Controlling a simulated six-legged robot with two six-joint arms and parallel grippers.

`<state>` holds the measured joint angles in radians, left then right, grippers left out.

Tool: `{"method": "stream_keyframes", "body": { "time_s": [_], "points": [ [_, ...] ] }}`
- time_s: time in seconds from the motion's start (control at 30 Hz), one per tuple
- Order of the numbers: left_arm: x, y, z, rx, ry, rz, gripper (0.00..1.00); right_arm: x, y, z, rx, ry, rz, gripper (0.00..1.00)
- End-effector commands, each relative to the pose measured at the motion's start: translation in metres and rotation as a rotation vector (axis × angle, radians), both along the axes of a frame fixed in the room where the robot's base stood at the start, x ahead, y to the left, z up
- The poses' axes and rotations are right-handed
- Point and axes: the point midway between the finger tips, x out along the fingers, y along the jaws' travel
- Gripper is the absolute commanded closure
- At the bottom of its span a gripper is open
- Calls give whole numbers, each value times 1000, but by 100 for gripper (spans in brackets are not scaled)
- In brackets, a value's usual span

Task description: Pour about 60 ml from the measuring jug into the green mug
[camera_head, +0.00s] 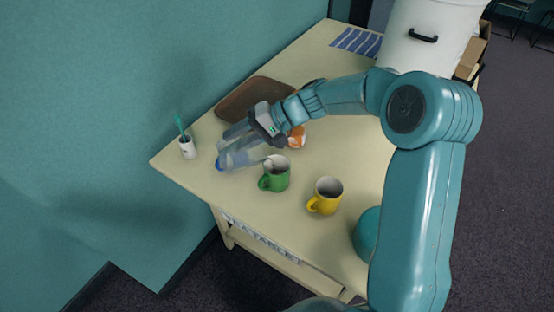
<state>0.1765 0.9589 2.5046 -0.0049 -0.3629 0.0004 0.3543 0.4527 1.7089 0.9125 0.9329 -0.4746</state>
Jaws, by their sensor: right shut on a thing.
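The green mug (275,174) stands upright on the table, and its dark opening faces up. The measuring jug (240,157) is clear with a bluish tint, just left of and behind the mug. It looks tilted, with its right end close to the mug's rim. My right gripper (250,135) is shut on the jug, its arm coming in from the right. The gripper and glare hide part of the jug. I cannot make out its liquid level, any stream, or the mug's contents. My left gripper is not in view.
A yellow mug (325,195) stands right of the green one. An orange and white item (297,137) is partly behind my arm. A brown tray (254,97) lies at the back by the wall. A white cup with a green item (187,147) stands near the table's left corner.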

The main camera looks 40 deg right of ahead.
Motion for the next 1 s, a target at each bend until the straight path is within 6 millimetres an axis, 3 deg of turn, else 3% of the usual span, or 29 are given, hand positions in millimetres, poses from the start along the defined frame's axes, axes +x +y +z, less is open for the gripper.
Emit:
{"method": "stream_keyframes", "body": {
  "time_s": [0.03, 0.1, 0.23, 1.0],
  "points": [
    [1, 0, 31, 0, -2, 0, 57, 3, 4, 22, -41, 19, 3, 100],
    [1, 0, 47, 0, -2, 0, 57, 5, 8, 23, -94, 55, 4, 100],
    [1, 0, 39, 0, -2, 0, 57, 8, 14, -1, -186, 112, 5, 100],
    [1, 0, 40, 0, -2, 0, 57, 16, 27, -3, -353, 217, 2, 100]
  ]
}}
